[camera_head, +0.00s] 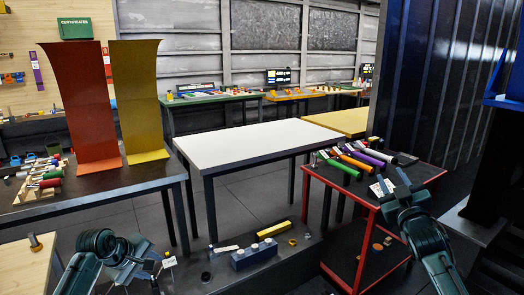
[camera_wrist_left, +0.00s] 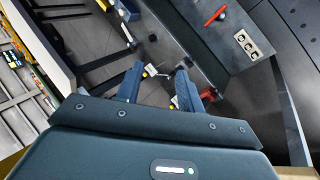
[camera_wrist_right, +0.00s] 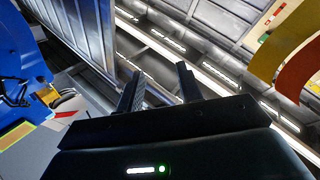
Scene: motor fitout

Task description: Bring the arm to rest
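My left gripper (camera_head: 140,265) is low at the bottom left of the head view, over the dark floor area. In the left wrist view its two fingers (camera_wrist_left: 160,82) stand apart with nothing between them. My right gripper (camera_head: 394,182) is raised at the right, in front of the red-framed cart in the head view. In the right wrist view its fingers (camera_wrist_right: 160,85) are spread and empty, pointing up toward the ceiling. The task names no object.
A red-framed cart (camera_head: 325,177) carries several coloured cylinders beside my right gripper. A low dark surface (camera_head: 215,280) with a blue block (camera_head: 253,255) lies right of my left gripper. A dark table (camera_head: 100,204) bears red and yellow curved panels. The white table (camera_head: 258,143) is bare.

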